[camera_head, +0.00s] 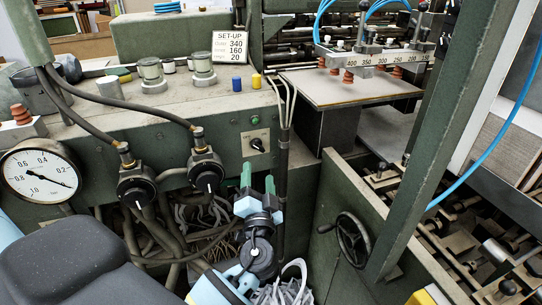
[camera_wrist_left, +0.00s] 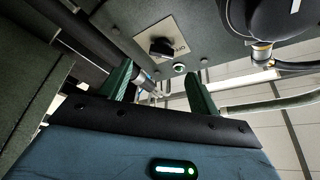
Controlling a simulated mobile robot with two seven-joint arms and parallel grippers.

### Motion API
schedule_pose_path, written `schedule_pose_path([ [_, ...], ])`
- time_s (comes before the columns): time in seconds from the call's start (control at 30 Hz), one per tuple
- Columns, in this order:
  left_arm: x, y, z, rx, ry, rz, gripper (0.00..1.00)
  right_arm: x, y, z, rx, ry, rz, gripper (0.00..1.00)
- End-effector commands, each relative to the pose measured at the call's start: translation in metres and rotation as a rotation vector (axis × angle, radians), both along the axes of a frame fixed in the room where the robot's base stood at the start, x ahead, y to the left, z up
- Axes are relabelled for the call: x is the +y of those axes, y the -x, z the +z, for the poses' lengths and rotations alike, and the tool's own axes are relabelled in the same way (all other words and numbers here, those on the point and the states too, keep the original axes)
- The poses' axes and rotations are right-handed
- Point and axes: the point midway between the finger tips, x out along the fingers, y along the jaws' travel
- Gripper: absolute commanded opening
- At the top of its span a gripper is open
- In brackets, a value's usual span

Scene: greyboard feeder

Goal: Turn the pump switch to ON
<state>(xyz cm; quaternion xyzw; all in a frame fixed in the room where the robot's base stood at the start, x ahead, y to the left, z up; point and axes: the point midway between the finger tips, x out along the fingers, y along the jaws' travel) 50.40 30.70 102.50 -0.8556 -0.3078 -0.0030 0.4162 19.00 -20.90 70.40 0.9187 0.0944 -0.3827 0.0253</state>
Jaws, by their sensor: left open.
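The pump switch is a black rotary knob (camera_head: 257,145) on a small light plate on the green machine's front panel. In the left wrist view the black knob (camera_wrist_left: 161,47) sits on its pale plate (camera_wrist_left: 180,36), with small lettering beside it that I cannot read with certainty. My left gripper (camera_head: 258,180) is just below the switch in the head view, its two green fingers pointing up. The fingers are apart and empty in the left wrist view (camera_wrist_left: 158,84), and the knob shows beyond the gap between them, apart from both. My right gripper is not in view.
A green push button (camera_head: 255,120) is above the switch. Black valves with hoses (camera_head: 206,170) stand out from the panel on the left, and a pressure gauge (camera_head: 40,171) is farther left. Vertical pipes (camera_head: 284,150) run close right of the switch. A handwheel (camera_head: 352,240) is lower right.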

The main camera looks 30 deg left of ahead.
Motion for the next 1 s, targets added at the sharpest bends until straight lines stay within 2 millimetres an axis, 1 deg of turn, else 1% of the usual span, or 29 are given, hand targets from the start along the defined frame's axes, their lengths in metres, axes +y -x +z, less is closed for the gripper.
schedule_pose_path([
  [0.07, 0.000, -0.001, 0.004, -0.010, -0.005, 0.004, 0.62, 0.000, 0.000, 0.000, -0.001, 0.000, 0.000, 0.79],
  [0.23, 0.001, -0.001, 0.005, -0.011, -0.007, 0.005, 0.62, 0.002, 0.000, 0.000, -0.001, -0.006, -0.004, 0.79],
  [0.33, 0.003, -0.005, 0.007, -0.012, -0.008, 0.005, 0.62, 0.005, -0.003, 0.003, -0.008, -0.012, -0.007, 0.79],
  [0.47, 0.011, -0.017, 0.014, -0.016, -0.010, 0.007, 0.62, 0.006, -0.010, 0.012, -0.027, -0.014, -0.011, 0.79],
  [0.7, 0.030, -0.045, 0.025, -0.017, -0.008, 0.007, 0.62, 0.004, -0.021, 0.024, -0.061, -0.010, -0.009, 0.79],
  [0.83, 0.036, -0.056, 0.026, -0.013, -0.008, 0.005, 0.62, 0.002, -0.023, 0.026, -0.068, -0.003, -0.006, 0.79],
  [1.0, 0.041, -0.063, 0.026, -0.010, -0.006, 0.005, 0.62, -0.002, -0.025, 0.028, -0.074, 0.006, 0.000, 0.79],
])
